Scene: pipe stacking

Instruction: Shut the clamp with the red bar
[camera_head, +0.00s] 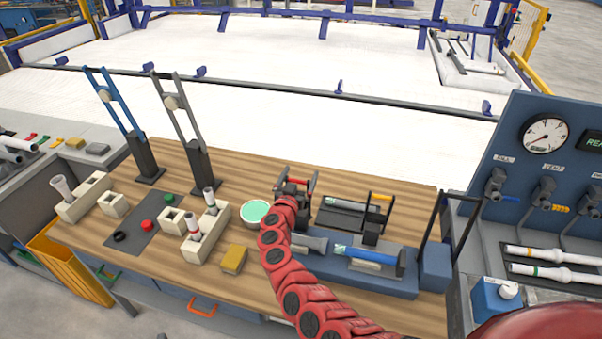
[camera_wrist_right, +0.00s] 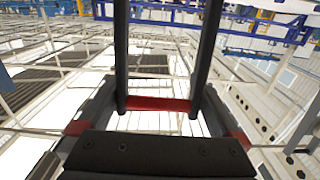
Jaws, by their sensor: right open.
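The clamp's red bar (camera_wrist_right: 155,103) shows in the right wrist view, joining two long dark arms that run up to the top edge. My right gripper (camera_head: 297,182) is open. In the right wrist view (camera_wrist_right: 158,118) its spread fingers lie on either side of the bar, with no sign that they grip it. In the head view the gripper is over the table behind the blue fixture (camera_head: 395,283), and my red arm hides part of the clamp. A blue-and-grey pipe (camera_head: 352,252) lies on the fixture. My left gripper does not show.
A clamp with a yellow bar (camera_head: 380,197) stands to the right, and a taller dark frame (camera_head: 447,208) beyond it. A green-topped round dish (camera_head: 259,212) is left of my arm. Beige holders (camera_head: 193,248) and two tall clamps stand further left.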

